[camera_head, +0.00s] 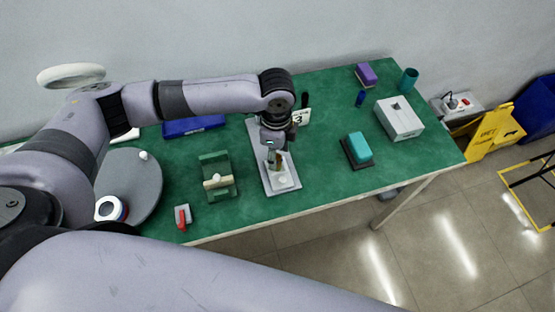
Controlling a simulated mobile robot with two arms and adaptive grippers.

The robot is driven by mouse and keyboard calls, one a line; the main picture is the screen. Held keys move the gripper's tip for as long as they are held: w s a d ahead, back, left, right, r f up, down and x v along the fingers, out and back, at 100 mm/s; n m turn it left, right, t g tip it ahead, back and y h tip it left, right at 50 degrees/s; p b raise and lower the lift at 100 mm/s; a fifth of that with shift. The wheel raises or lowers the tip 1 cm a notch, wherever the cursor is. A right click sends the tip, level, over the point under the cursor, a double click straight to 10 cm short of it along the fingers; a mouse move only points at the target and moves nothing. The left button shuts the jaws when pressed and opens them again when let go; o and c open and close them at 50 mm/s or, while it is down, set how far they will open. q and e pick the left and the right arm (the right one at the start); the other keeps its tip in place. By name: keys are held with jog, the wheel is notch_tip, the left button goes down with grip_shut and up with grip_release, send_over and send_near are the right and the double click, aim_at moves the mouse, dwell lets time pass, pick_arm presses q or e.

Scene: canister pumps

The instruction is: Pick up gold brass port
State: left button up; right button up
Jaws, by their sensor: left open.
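My left gripper (276,152) is over the long grey plate (267,183) near the middle of the green table, pointing down. Its fingers are open. A small gold-brown piece (278,159), perhaps the brass port, shows between or just behind the fingertips. It is too small and partly hidden to tell whether the fingers touch it. A whitish round part (282,181) sits on the plate just in front of the gripper. My right gripper is not in view.
A green fixture (217,169) with a pale bar and a red-handled part (182,216) stand left. A card marked 3 (302,116) stands close behind the gripper. A teal block (359,147) and grey box (399,118) stand right. Green table (320,170) between is clear.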

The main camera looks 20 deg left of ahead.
aim_at(278, 163)
pick_arm(q)
notch_tip(278, 163, down, 3)
jog(key=shift+w+d+f, duration=0.1)
jog(key=shift+c, duration=0.2)
grip_shut()
dwell(0.4)
